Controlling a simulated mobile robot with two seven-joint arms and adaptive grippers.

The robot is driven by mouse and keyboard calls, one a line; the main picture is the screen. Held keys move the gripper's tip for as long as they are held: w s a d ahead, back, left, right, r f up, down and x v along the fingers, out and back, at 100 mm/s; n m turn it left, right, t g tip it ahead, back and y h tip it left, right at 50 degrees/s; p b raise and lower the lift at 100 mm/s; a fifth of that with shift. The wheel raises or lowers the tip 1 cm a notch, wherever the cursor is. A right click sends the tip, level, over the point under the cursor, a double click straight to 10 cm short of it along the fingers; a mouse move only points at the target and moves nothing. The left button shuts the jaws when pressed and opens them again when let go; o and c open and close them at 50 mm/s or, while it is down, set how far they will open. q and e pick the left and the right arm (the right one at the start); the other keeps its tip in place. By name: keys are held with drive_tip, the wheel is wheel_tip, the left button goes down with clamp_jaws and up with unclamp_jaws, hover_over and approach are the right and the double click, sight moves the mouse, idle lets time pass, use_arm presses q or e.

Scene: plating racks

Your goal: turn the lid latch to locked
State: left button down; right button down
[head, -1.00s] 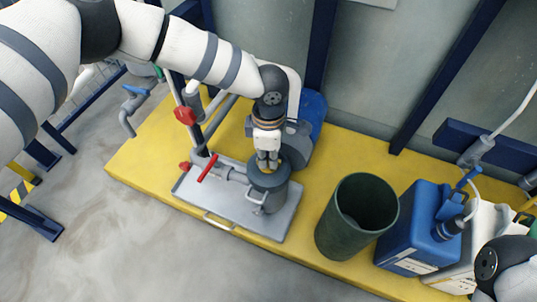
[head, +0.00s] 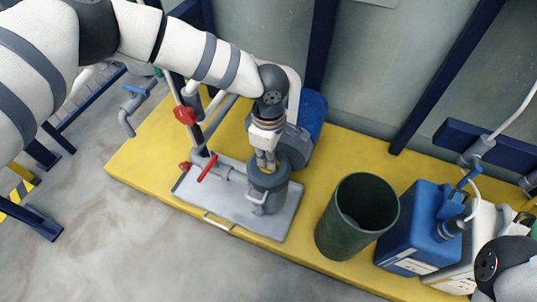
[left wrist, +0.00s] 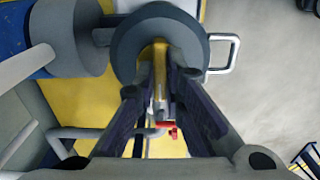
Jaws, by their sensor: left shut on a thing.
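A grey canister with a round dark lid (head: 269,178) stands on a metal tray (head: 225,203), with a looped handle on its side. In the left wrist view the lid (left wrist: 126,48) fills the top middle, and the handle (left wrist: 228,55) sticks out to its right. A yellow, brass-like latch (left wrist: 160,58) is on the lid. My left gripper (head: 266,163) points down at the lid. In the left wrist view its fingers (left wrist: 161,85) are shut on the latch, and they hide part of it. The locked mark is not visible. My right gripper is out of view.
Pipes with red valve handles (head: 207,168) stand left of the canister. A grey-and-blue motor-like unit (head: 312,112) is close behind it. A dark green bin (head: 330,232) and a blue jug (head: 411,240) stand to the right on the yellow platform (head: 140,155).

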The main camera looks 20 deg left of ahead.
use_arm(q)
drive_tip(key=c, duration=1.7)
unclamp_jaws()
wheel_tip(320, 180, up, 8)
drive_tip(key=shift+f, duration=0.25)
drive_tip(key=shift+s+f, duration=0.1)
